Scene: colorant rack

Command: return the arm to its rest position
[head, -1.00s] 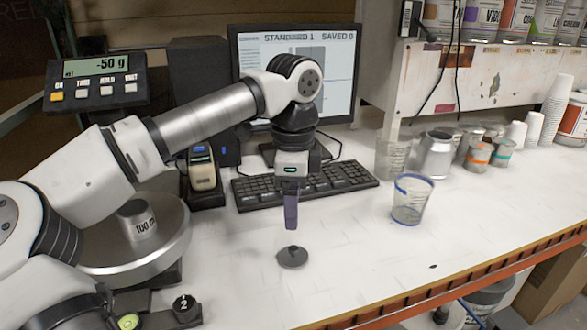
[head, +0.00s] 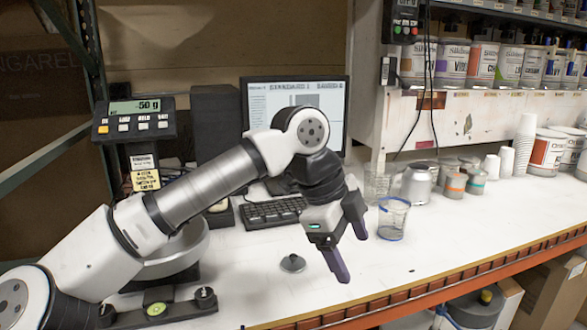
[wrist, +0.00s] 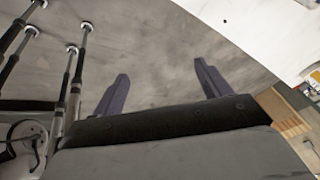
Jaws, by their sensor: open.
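My gripper (head: 348,252) is open and empty in the head view. It hangs above the white bench, right of a small dark grey knobbed disc (head: 292,263) and in front of a clear cup with a blue rim (head: 392,218). Its two purple-grey fingers are spread apart and point down and slightly right. In the wrist view my gripper (wrist: 160,85) also shows open, with nothing between the fingers and a blurred grey-white surface beyond them. My arm reaches across from the lower left, bent at the elbow, and hides part of the scale and keyboard.
A scale (head: 180,250) with a display (head: 135,118) stands at left. A monitor (head: 258,100) and keyboard (head: 272,213) are behind my arm. Metal cans (head: 417,185) and paper cups (head: 524,145) line the back right. The bench's front right is clear up to its orange edge (head: 470,268).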

